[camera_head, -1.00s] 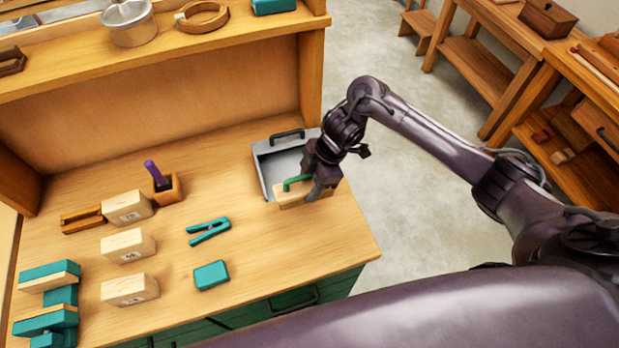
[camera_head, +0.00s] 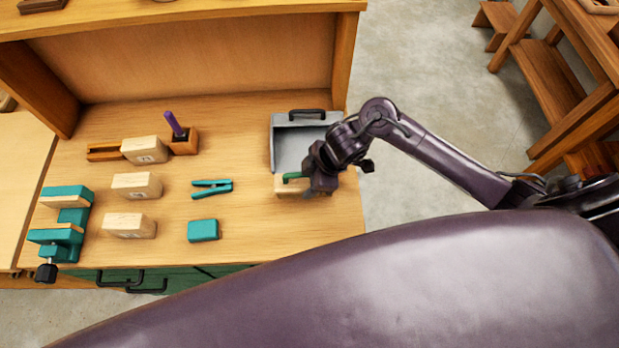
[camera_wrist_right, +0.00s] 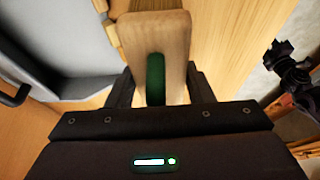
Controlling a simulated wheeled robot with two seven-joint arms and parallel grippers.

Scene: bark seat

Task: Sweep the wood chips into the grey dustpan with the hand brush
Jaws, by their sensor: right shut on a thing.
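The grey dustpan (camera_head: 289,146) lies on the right part of the bench, its black handle at the back. The hand brush (camera_head: 287,190), a pale wooden block with a green handle, is at the dustpan's front edge. My right gripper (camera_head: 316,184) is shut on the green handle. In the right wrist view, the brush (camera_wrist_right: 150,35) is between the fingers (camera_wrist_right: 160,88), with the dustpan (camera_wrist_right: 65,55) to its left. My left gripper is out of view.
A teal clamp (camera_head: 212,187) and a teal block (camera_head: 203,230) lie left of the brush. Numbered wooden blocks (camera_head: 137,186), a box with a purple-handled tool (camera_head: 184,143) and a teal vise (camera_head: 68,220) are further left. The bench's right edge is close to the brush.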

